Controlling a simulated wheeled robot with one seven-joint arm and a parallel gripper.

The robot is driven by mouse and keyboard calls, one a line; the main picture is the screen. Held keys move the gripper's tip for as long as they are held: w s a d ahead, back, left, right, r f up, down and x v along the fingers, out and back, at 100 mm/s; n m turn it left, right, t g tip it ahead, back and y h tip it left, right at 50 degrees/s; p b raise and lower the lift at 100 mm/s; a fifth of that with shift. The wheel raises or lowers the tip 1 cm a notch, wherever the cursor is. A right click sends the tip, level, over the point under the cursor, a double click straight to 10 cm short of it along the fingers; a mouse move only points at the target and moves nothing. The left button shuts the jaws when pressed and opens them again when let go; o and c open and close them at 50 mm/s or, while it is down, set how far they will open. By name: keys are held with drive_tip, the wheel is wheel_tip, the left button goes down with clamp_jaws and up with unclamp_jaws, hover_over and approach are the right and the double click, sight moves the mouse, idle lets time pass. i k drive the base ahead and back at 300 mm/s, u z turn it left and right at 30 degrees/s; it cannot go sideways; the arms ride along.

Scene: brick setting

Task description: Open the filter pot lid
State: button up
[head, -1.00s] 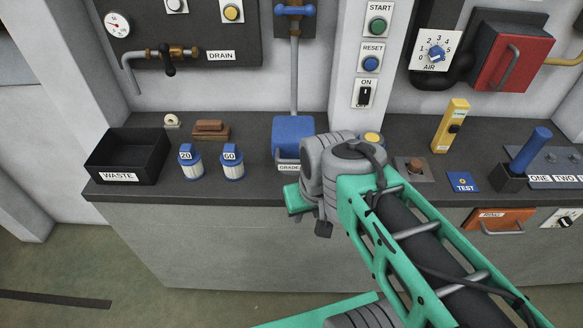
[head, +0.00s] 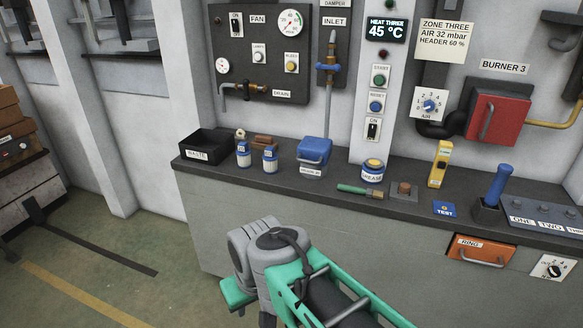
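A pot with a blue lid (head: 315,150) stands on the dark counter in the head view, below the pipe with the blue valve handle. It appears to be the filter pot, and its lid looks shut. The small label on its front is not clearly readable. My arm's grey joint and green link reach up from the bottom of the view, in front of the counter and below the pot, apart from it. My gripper is not visible.
On the counter (head: 225,168) are a black WASTE bin (head: 207,147), two small blue-lidded jars (head: 243,154) (head: 270,158), a GREASE tin (head: 372,171), a green-handled brush (head: 358,190) and a yellow device (head: 440,165). Floor at left is open.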

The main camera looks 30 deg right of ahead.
sight(312, 151)
drive_tip(key=u, duration=0.5)
drive_tip(key=i, duration=1.2)
drive_tip(key=z, duration=0.6)
